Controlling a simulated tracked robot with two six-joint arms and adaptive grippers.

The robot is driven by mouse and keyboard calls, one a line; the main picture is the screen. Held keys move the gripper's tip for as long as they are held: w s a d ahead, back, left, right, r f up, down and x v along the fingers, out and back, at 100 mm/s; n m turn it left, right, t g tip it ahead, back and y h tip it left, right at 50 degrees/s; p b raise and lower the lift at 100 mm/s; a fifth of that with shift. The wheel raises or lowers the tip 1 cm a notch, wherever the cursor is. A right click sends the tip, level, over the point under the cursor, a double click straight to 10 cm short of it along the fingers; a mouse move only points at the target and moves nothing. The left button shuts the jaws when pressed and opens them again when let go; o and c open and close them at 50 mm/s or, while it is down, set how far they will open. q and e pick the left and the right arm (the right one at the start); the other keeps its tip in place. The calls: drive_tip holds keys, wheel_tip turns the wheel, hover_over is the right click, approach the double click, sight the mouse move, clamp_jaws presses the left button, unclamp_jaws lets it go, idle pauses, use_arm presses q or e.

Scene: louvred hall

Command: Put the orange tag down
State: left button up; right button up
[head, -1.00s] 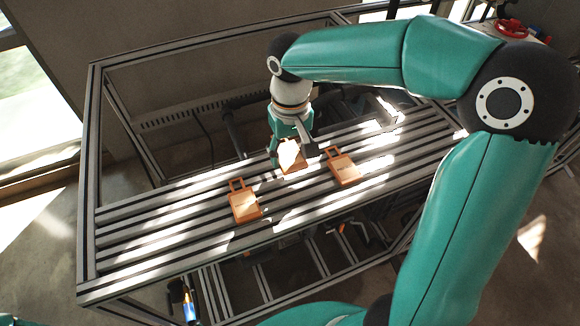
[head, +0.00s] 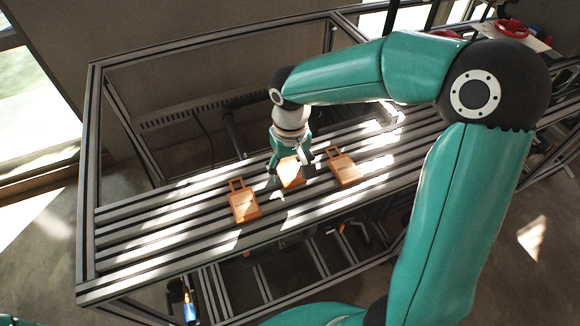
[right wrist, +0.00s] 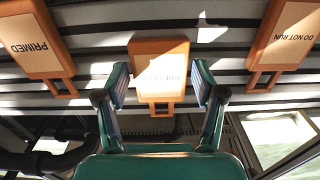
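Three orange tags with loop handles lie on the slatted bench. The middle tag (head: 292,174) is under my right gripper (head: 290,164), with sunlight on its face. In the right wrist view this tag (right wrist: 160,62) lies between the two fingers of the gripper (right wrist: 160,72), its handle towards the palm. The fingers stand apart, one beside each edge, with narrow gaps visible; the gripper looks open. The tag's lettering is too faint to read. My left gripper is not in view.
The bench's slats (head: 150,238) are free at the left. A red item (head: 512,28) sits back right.

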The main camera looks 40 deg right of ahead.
sight(290, 172)
drive_tip(key=shift+o, duration=0.5)
drive_tip(key=shift+r, duration=0.15)
wheel_tip(290, 172, up, 12)
drive_tip(key=shift+p, duration=0.3)
